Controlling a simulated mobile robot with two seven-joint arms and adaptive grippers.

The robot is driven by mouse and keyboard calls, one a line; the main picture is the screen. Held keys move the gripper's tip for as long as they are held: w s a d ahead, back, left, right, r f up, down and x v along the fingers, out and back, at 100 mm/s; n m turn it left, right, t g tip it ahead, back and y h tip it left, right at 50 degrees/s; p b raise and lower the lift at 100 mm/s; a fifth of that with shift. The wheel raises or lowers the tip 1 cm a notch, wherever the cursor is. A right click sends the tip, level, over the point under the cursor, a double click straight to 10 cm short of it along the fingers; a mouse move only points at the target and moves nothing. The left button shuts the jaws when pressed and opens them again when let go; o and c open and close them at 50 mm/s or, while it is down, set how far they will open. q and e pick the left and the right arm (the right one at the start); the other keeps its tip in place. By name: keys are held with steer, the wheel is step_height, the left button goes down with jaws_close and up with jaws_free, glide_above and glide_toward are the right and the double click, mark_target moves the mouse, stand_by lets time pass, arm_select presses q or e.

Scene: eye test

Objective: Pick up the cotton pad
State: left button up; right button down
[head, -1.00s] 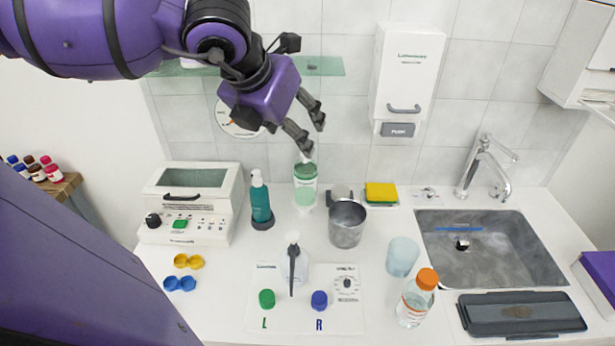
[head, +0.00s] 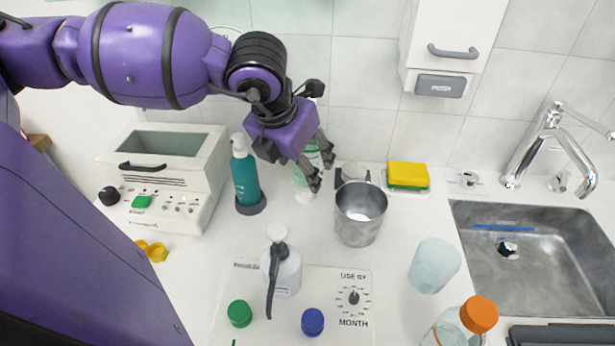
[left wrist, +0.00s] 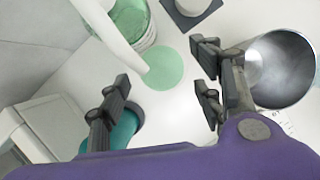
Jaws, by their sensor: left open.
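A pale green round disc, which looks like the cotton pad (left wrist: 165,68), shows flat in the left wrist view, just below the mouth of a clear holder with green contents (left wrist: 133,20). In the head view the holder (head: 300,178) is partly hidden behind my fingers, and I cannot make out the pad clearly there. My left gripper (head: 320,168) is open and empty in front of the holder. In the left wrist view its fingers (left wrist: 160,78) stand apart, one on each side of the disc, without visibly touching it. My right gripper is not in view.
A metal cup (head: 360,215) stands close to the right of my gripper. A teal pump bottle (head: 246,180) is close on the left. A yellow sponge (head: 408,174) lies behind. A white bottle (head: 283,270) and orange-capped bottle (head: 478,315) stand in front. The sink (head: 540,260) is right.

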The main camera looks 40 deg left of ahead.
arm_select(q)
steer(key=shift+w+f, duration=0.3)
steer(key=shift+f, duration=0.3)
steer(key=shift+w+a+f, duration=0.1)
steer(key=shift+w+f, duration=0.1)
steer(key=shift+f, duration=0.1)
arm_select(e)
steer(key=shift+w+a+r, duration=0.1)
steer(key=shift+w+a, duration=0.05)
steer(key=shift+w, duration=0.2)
arm_select(q)
steer(key=c, duration=0.7)
steer(key=shift+c, duration=0.2)
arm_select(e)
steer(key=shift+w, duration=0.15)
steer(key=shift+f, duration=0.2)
arm_select(q)
steer(key=shift+r, duration=0.15)
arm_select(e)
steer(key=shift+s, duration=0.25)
